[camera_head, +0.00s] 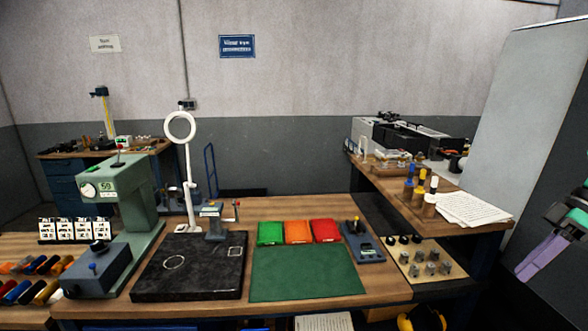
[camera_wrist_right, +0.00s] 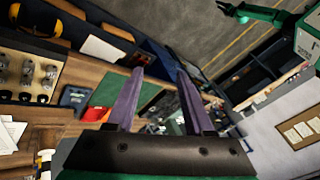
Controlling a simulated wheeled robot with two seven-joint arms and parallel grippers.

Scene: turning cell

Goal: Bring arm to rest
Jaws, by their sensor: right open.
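My right gripper (camera_head: 530,268) is at the right edge of the head view, with its purple fingers pointing down and left. It hangs in the air in front of a tall grey panel, apart from the benches. In the right wrist view its two fingers (camera_wrist_right: 159,78) stand apart with nothing between them. The workbench (camera_head: 210,309) lies to the left of it. My left gripper does not show in the head view.
The bench carries a green press (camera_head: 122,190), a dark plate (camera_head: 190,285), a green mat (camera_head: 305,272) and red, orange and green trays (camera_head: 298,231). Papers (camera_head: 472,209) lie on the right-hand bench, nearest the right gripper. A yellow-and-black object (camera_head: 425,318) is below the bench edge.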

